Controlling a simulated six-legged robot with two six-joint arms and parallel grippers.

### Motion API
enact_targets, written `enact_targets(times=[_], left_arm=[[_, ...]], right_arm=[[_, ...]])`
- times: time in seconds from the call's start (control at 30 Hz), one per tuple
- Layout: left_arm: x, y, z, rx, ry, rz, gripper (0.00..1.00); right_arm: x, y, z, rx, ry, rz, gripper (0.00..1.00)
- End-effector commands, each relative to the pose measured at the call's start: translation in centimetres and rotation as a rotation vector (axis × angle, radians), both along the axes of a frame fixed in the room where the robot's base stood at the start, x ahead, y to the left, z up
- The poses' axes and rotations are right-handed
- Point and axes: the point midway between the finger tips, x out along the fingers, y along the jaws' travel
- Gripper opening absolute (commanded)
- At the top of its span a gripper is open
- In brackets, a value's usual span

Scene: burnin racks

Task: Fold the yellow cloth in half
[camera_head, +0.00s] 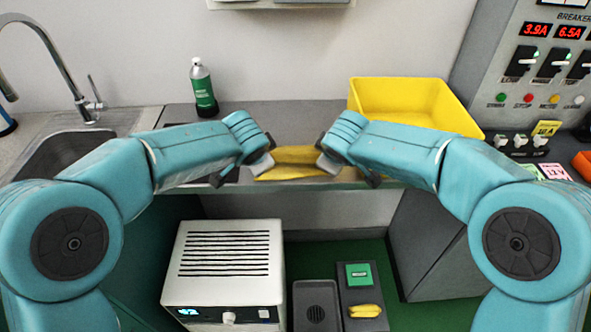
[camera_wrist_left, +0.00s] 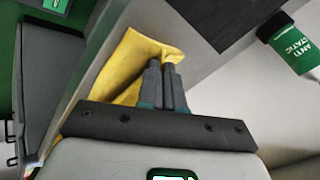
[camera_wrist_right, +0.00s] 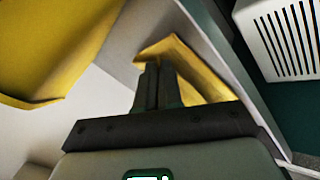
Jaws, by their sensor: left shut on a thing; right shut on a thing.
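The yellow cloth (camera_head: 292,156) lies on the grey counter between my two grippers, near the counter's front edge. In the head view it shows as a narrow, rumpled strip with a raised upper part and a lower layer in front. My left gripper (camera_head: 266,163) is shut on its left end; the left wrist view shows the closed fingers (camera_wrist_left: 165,82) against the cloth (camera_wrist_left: 128,65). My right gripper (camera_head: 325,163) is shut on its right end; the right wrist view shows the closed fingers (camera_wrist_right: 155,82) at the cloth (camera_wrist_right: 190,68). My grippers hide parts of both ends.
A yellow bin (camera_head: 405,103) stands behind my right arm. A green-labelled bottle (camera_head: 204,92) stands at the back left, beside the sink (camera_head: 75,150). A breaker panel (camera_head: 535,75) is at the right. Below the counter are a white vented box (camera_head: 228,258) and a yellow item (camera_head: 365,311).

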Motion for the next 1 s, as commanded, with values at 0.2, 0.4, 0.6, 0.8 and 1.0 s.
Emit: enact_targets(times=[0.2, 0.4, 0.6, 0.8, 1.0], left_arm=[[-0.1, 0.3, -0.3, 0.000, -0.025, 0.012, 0.00], [-0.1, 0.3, -0.2, 0.001, -0.026, 0.012, 0.00], [-0.1, 0.2, -0.2, -0.001, -0.026, 0.009, 0.47], [-0.1, 0.1, -0.2, -0.001, -0.026, 0.008, 0.47], [-0.4, 0.0, 0.7, -0.003, -0.030, 0.006, 0.47]], right_arm=[[-0.1, -0.3, -0.3, 0.000, -0.025, -0.011, 0.00], [-0.1, -0.3, -0.2, -0.001, -0.026, -0.012, 0.00], [-0.1, -0.2, -0.2, 0.001, -0.026, -0.009, 0.47], [-0.1, -0.1, -0.2, 0.002, -0.027, -0.007, 0.47], [-0.4, 0.0, 0.7, 0.003, -0.030, -0.006, 0.47]])
